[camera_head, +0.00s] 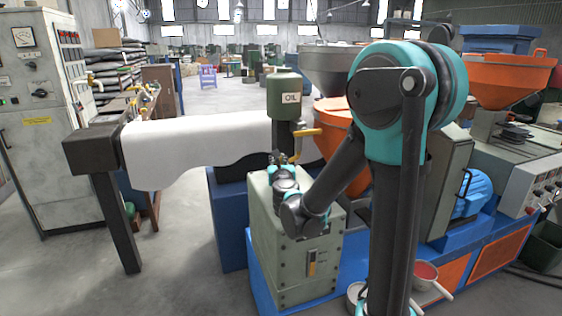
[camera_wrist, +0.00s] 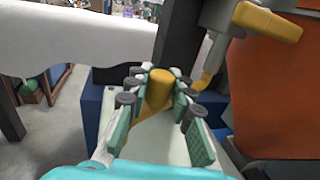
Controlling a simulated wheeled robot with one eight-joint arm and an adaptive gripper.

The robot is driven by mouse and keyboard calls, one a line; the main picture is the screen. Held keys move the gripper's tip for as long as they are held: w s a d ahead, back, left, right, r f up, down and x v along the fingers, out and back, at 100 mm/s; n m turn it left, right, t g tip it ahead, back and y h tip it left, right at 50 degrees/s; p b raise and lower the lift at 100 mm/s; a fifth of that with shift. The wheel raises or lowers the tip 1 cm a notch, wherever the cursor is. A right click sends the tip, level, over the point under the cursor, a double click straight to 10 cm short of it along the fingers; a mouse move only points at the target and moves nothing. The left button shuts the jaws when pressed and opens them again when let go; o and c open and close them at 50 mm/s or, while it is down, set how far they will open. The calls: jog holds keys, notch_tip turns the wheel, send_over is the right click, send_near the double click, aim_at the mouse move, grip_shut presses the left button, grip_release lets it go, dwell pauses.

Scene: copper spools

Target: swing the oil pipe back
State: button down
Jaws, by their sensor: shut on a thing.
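The green oil can (camera_head: 283,92), labelled OIL, stands above a grey-green cabinet (camera_head: 285,260). A yellow tap handle (camera_head: 308,132) sticks out to the right below it; it also shows in the wrist view (camera_wrist: 265,20). Under the tap a thin yellow spout (camera_wrist: 204,82) bends down. My gripper (camera_wrist: 160,78) is shut around an upright yellow rounded piece (camera_wrist: 157,92), which looks like part of the oil pipe. Its link to the spout is not clear. In the head view my gripper (camera_head: 285,160) is small and partly hidden by my arm, over the cabinet top.
A white sheet (camera_head: 200,148) hangs over a dark beam just left of the oil can. Orange hoppers (camera_head: 510,75) and a blue-based machine stand to the right. A control cabinet (camera_head: 40,110) is at the far left. Open floor lies at the front left.

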jog(key=shift+w+a, duration=0.1)
dwell(0.3)
jog(key=c, duration=1.3)
grip_release()
jog(key=s, duration=1.2)
jog(key=shift+d, duration=0.2)
